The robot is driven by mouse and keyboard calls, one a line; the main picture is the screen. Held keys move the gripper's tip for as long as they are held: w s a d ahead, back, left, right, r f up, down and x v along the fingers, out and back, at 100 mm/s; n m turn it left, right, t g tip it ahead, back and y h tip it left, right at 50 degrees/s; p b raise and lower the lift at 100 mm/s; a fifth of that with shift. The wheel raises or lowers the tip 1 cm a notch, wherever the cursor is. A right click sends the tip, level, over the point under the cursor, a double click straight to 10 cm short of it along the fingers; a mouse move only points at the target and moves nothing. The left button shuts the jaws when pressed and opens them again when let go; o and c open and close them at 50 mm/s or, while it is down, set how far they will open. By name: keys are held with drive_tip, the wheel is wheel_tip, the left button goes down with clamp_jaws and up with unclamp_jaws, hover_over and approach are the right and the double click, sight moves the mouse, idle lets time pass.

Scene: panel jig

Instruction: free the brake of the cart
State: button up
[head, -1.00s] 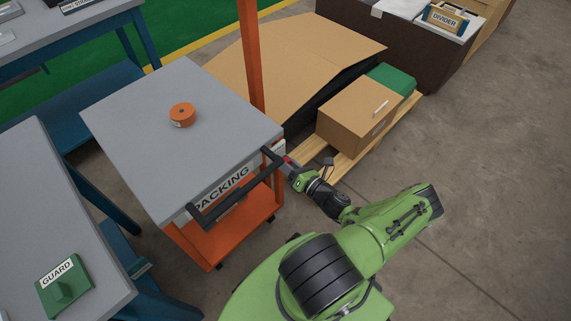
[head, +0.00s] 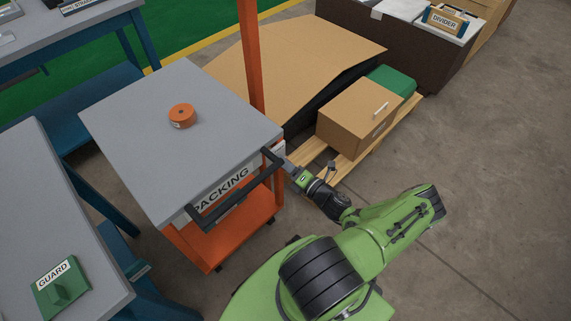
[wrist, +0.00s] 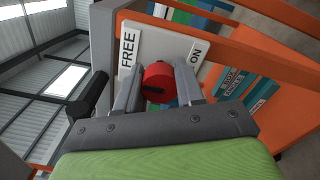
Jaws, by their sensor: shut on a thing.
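The cart (head: 140,140) has a grey top, an orange frame, a black handle bar (head: 238,190) and a PACKING label. My gripper (head: 286,164) is at the cart's near right corner, beside the end of the handle bar. In the wrist view, my gripper (wrist: 160,78) is shut on a red round brake knob (wrist: 158,72), with one finger on each side. Behind the knob is a pale plate (wrist: 160,42) marked FREE on the left and ON on the right. The knob has a dark mark on its face. The head view does not show the knob clearly.
An orange roll (head: 182,115) lies on the cart top. A pallet (head: 345,160) with a cardboard box (head: 355,115) stands behind my gripper. A grey bench with a green GUARD block (head: 62,288) is at the left. The floor at the right is clear.

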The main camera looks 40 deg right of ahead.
drive_tip(key=o, duration=1)
drive_tip(key=shift+o, duration=0.2)
drive_tip(key=shift+s, duration=0.1)
drive_tip(key=s+p, duration=0.2)
drive_tip(key=s, duration=1.3)
drive_tip(key=shift+s+d, duration=0.25)
drive_tip(key=shift+s, duration=0.05)
